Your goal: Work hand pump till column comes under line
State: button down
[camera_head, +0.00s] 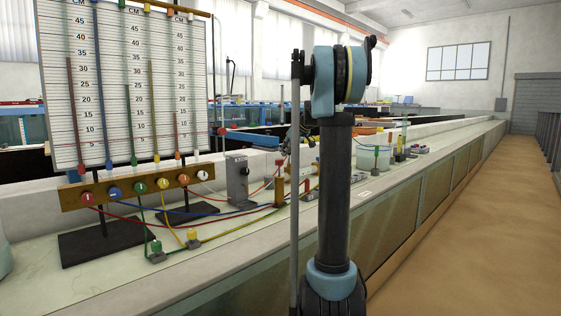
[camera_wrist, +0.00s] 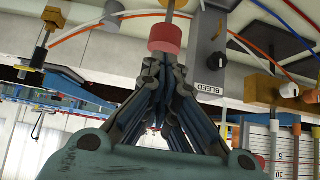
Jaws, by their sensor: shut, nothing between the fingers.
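A red-topped plunger, which looks like the hand pump (camera_head: 279,164), stands on a brass block on the bench. Its red knob (camera_wrist: 165,38) fills the space at my fingertips in the wrist view, with its rod running to the brass block. My gripper (camera_wrist: 173,62) is shut and empty, its tips at the knob; I cannot tell whether they touch. In the head view my gripper (camera_head: 285,147) is small and partly hidden by my arm. The gauge board (camera_head: 112,85) carries several coloured columns. The red column (camera_head: 75,110) and yellow column (camera_head: 152,105) end mid-scale.
A brass valve block (camera_head: 138,190) with coloured knobs sits below the board. The grey BLEED box (camera_head: 238,178) stands left of the pump and shows in the wrist view (camera_wrist: 214,62). Loose coloured tubes (camera_head: 210,228) cross the bench. The floor at the right (camera_head: 465,225) is clear.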

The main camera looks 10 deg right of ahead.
jog(key=v, duration=0.6)
dwell(1.6)
jog(key=shift+r, duration=0.15)
dwell(1.1)
notch_tip(320, 180, up, 5)
jog(key=shift+s, duration=0.15)
dwell(0.3)
send_over(281, 160)
jog(key=w, duration=0.1)
notch_tip(281, 160, down, 7)
jog(key=shift+r, duration=0.1)
notch_tip(281, 160, down, 3)
jog(key=shift+w+f, duration=0.1)
jog(key=shift+w, duration=0.05)
jog(key=shift+f, duration=0.6)
